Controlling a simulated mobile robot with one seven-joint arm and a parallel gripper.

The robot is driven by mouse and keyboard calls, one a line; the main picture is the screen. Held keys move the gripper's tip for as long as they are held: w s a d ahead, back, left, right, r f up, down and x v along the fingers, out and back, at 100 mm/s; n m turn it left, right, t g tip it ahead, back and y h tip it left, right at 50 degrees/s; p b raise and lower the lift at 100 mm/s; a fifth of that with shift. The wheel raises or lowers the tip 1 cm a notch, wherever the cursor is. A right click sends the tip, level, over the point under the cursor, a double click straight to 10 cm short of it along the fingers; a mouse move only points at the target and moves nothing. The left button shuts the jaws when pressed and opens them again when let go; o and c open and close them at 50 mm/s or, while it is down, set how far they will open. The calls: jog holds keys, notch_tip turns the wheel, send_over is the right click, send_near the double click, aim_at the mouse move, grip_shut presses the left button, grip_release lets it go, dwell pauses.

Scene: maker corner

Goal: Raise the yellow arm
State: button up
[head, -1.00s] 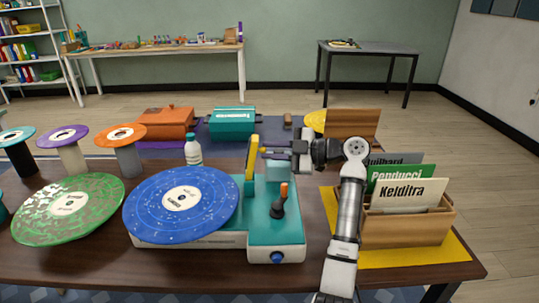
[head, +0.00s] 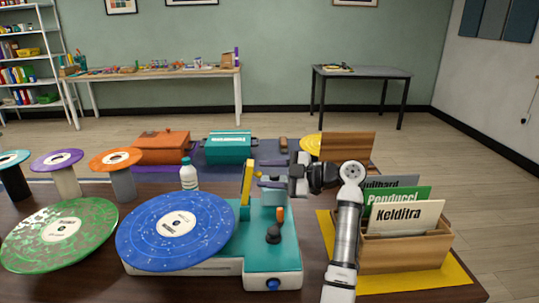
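The yellow arm (head: 247,183) stands as a steep, slightly tilted bar on the teal-and-white record player (head: 272,252). A blue record (head: 175,245) with a white label lies on the player's left side. My gripper (head: 266,181) reaches in from the right, its tips close to the yellow arm's right side, above a pale blue block (head: 274,194) on the player. I cannot tell whether the fingertips touch the yellow arm. The fingers are small and seen side-on, so their opening is unclear.
A crate (head: 408,252) of record sleeves stands on a yellow mat (head: 458,275) at the right. A white bottle (head: 189,177) stands behind the blue record. A green record (head: 60,235) and several disc-topped stands are at the left. An orange box (head: 162,147) and teal box (head: 229,146) sit behind.

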notch_tip(320, 180, up, 20)
jog(key=b, duration=0.1)
jog(key=shift+f, duration=0.15)
